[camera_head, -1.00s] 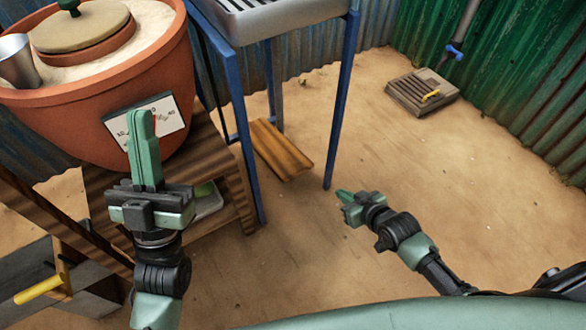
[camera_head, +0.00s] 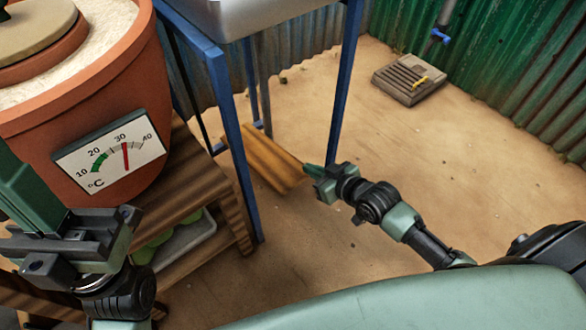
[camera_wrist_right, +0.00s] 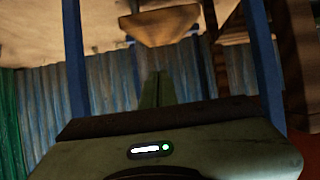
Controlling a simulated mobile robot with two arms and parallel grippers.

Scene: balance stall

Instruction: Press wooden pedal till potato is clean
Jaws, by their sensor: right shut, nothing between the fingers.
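The wooden pedal (camera_head: 262,158) is a slatted brown board low between the blue legs of the sink stand. My right gripper (camera_head: 309,170) is shut and empty, with its tips beside the pedal's right end. In the right wrist view the pedal (camera_wrist_right: 160,27) shows beyond the shut fingers (camera_wrist_right: 156,88), with a small gap in the picture; I cannot tell whether they touch. My left gripper (camera_head: 30,190) is at the left edge in front of the pot, partly cut off, its fingers together. The sink (camera_head: 275,14) shows only its lower front. No potato is visible in it.
A blue leg (camera_head: 346,85) stands close to my right gripper. A terracotta pot (camera_head: 110,95) with a dial (camera_head: 112,152) stands on a wooden shelf (camera_head: 232,215), with green things in a tray (camera_head: 190,243) below. A floor grate (camera_head: 405,85) lies at the back right. The right floor is clear.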

